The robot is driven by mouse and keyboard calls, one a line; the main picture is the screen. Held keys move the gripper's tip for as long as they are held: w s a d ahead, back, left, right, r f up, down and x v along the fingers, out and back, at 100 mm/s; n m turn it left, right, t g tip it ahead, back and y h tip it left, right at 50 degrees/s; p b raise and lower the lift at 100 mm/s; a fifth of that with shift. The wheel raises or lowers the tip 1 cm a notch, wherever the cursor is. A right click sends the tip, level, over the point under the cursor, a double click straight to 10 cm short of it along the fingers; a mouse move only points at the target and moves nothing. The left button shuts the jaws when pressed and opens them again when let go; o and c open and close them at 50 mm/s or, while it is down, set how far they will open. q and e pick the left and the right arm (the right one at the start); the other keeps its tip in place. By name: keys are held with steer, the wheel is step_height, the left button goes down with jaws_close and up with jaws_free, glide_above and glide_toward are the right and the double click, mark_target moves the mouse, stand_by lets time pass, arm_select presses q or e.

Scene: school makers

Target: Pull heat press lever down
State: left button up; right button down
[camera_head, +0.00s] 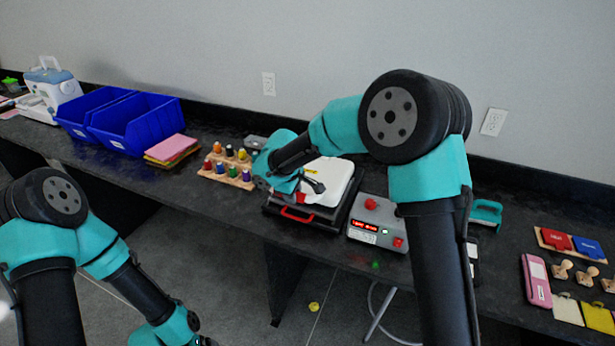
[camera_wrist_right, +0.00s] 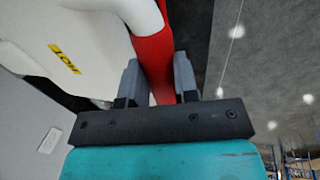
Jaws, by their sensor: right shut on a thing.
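The heat press (camera_head: 334,182) stands on the dark bench in the middle of the head view, with a white upper part and a red handle (camera_head: 297,215) at its front. My right gripper (camera_head: 314,187) is over its left front part. In the right wrist view, the gripper (camera_wrist_right: 158,82) is shut on the red lever grip (camera_wrist_right: 153,62), with one finger on each side. A white arm meets the red grip at the top. The white press cover (camera_wrist_right: 60,45) with a yellow label is to the left. In the head view, my arm partly hides the lever.
A grey control box (camera_head: 376,226) with a lit display and red buttons is right of the press. A rack of thread spools (camera_head: 229,168) and blue bins (camera_head: 135,122) are to the left. Stamps (camera_head: 562,270) and pads are far right. My right arm crosses above the bench.

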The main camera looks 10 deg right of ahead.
steer(key=shift+s+a+f, duration=0.1)
steer(key=shift+s+f, duration=0.05)
steer(key=shift+f, duration=0.45)
steer(key=shift+s+a+f, duration=0.1)
steer(key=shift+s+f, duration=0.05)
steer(key=shift+f, duration=0.4)
steer(key=c, duration=0.9)
jaws_free()
steer(key=shift+r, duration=0.1)
steer(key=shift+o, duration=0.2)
steer(key=shift+w+r, duration=0.1)
steer(key=shift+r, duration=0.65)
steer(key=v, duration=1.6)
steer(key=shift+a, duration=0.15)
